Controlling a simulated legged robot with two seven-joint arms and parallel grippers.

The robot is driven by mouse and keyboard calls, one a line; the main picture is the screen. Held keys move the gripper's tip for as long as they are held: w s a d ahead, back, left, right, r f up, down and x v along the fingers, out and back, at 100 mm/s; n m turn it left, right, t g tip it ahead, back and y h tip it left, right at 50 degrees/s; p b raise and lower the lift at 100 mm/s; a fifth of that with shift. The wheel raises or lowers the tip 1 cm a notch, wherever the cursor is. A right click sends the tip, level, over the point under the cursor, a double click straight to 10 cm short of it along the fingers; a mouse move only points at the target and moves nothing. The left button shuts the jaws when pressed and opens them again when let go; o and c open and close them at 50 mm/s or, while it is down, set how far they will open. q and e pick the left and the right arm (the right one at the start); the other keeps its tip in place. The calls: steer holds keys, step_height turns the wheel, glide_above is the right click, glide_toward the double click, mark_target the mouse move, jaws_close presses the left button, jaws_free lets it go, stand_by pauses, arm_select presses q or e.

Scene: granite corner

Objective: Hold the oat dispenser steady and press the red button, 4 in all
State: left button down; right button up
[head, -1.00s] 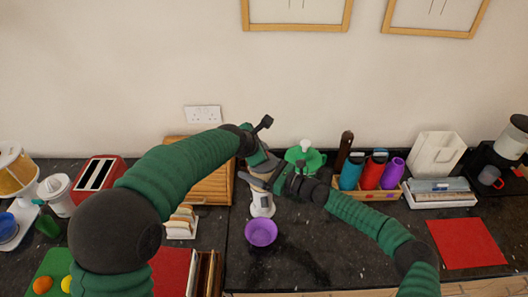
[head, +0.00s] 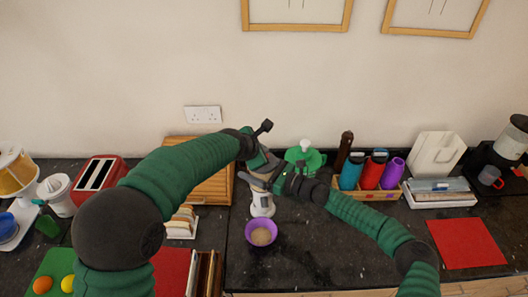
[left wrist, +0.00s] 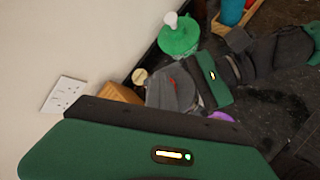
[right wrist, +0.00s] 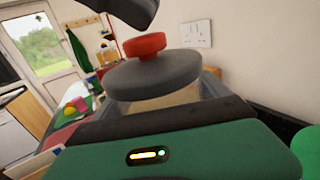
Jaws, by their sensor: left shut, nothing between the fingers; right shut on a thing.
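The oat dispenser (head: 262,206) stands upright on the dark counter, its upper part largely hidden by my arms in the head view. In the right wrist view its grey lid (right wrist: 155,75) carries the red button (right wrist: 146,45). My right gripper (head: 262,181) is shut on the dispenser's upper body. My left gripper (right wrist: 132,12) is shut and empty, its dark tip just above the button with a small gap. The purple bowl (head: 250,243) sits in front of the dispenser's base with pale oats (head: 261,236) in it.
A green round container (head: 305,160) and a wooden rack of bottles (head: 368,192) stand right of the dispenser. A wooden bread box (head: 213,186) and a toast rack (head: 182,222) are at its left. The counter right of the bowl is clear.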

arm_select(q)
steer(key=shift+f, duration=0.1)
stand_by(0.3)
steer(key=shift+r, duration=1.45)
step_height(320, 180, up, 5)
stand_by(2.1)
step_height(320, 180, up, 4)
steer(key=shift+w+a+f, duration=0.15)
steer(key=shift+f, duration=0.1)
